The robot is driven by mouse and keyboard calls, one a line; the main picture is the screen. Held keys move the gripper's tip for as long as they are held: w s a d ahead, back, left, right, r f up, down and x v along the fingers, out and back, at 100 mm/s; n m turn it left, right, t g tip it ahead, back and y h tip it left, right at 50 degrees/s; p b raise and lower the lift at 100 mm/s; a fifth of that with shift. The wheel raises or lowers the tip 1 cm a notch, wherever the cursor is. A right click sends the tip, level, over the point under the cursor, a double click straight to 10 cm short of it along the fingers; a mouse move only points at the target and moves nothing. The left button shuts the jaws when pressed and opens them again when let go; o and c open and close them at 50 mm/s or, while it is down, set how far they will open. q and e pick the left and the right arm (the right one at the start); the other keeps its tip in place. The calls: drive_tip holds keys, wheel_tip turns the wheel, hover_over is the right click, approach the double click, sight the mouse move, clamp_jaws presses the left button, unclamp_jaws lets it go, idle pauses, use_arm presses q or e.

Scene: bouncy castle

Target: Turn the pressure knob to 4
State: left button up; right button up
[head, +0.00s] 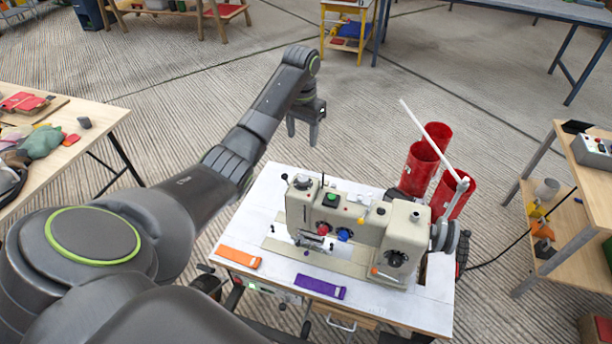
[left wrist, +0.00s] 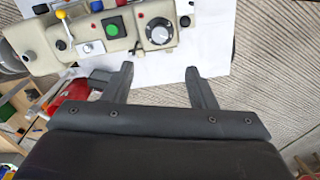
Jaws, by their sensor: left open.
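A beige sewing machine (head: 352,225) stands on a white-topped table. In the left wrist view, a round dark knob with a pale centre (left wrist: 159,32) sits on a light scale plate on the machine; I cannot read its setting. The face bearing it seems hidden in the head view. A green button (left wrist: 110,28) is left of it. My left gripper (head: 303,132) is open and empty above the floor behind the machine's left end. In the left wrist view its fingers (left wrist: 160,72) point toward the knob, apart from it. My right gripper is not in view.
An orange strip (head: 239,257) and a purple strip (head: 320,286) lie on the white tabletop (head: 385,304). Side tables stand left and right. Floor behind the machine is mostly clear.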

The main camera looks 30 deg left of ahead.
sight(303, 178)
use_arm(q)
wheel_tip(303, 178, down, 15)
drive_tip(key=shift+w+r+b, duration=0.1)
drive_tip(key=shift+b, duration=0.25)
drive_tip(key=shift+f, duration=0.5)
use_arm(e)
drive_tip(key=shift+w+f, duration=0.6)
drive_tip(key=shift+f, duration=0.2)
use_arm(q)
drive_tip(key=c, duration=1)
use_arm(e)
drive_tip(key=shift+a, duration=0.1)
use_arm(q)
drive_tip(key=shift+r+m, duration=0.1)
drive_tip(key=shift+m, duration=0.2)
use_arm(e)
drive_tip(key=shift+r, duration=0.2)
